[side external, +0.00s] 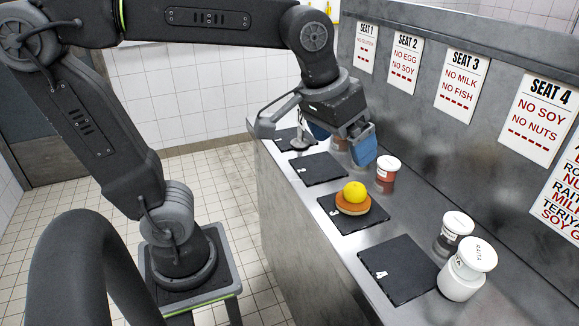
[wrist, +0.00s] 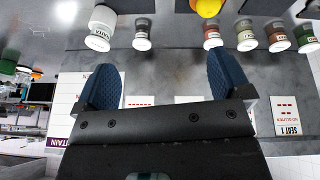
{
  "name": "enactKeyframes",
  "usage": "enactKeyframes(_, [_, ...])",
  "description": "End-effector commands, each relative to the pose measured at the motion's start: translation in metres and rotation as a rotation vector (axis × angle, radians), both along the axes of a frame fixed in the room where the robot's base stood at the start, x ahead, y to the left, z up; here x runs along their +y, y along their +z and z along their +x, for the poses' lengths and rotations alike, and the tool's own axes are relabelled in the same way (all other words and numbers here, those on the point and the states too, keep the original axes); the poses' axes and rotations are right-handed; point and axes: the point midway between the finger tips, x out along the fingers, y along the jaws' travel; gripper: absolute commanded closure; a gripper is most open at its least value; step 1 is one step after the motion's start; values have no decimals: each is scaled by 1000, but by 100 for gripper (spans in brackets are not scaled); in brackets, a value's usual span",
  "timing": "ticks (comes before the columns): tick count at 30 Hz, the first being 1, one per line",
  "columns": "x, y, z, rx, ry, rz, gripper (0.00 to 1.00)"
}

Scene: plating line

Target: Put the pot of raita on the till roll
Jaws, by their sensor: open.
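The pot of raita (side external: 460,282) is a white pot with a white lid marked RAITA. It stands upright on the counter at the lower right in the side view, beside the nearest black slate. It also shows in the wrist view (wrist: 101,30), at the upper left. My gripper (side external: 342,146) is over the far part of the counter, well away from the raita, with its blue fingers apart and nothing between them. In the wrist view the fingers (wrist: 166,78) are spread wide. I cannot make out a till roll for sure; a white blob (wrist: 67,11) in the wrist view is too unclear.
A dark pot (side external: 449,242) with a white lid stands close behind the raita. A red pot (side external: 386,177) and others line the counter near my gripper. A yellow ball (side external: 355,191) on an orange-brown base sits on a slate. The nearest slate (side external: 397,270) is bare.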

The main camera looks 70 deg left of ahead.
Motion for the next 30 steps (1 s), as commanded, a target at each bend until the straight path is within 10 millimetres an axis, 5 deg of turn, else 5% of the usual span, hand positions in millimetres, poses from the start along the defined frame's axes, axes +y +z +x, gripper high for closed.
enactKeyframes(3, [19,-22,-40,-60,-59,35,4])
enactKeyframes(9, [31,-50,-72,-111,-125,78,4])
enactKeyframes(30, [32,-56,-77,-117,-138,88,4])
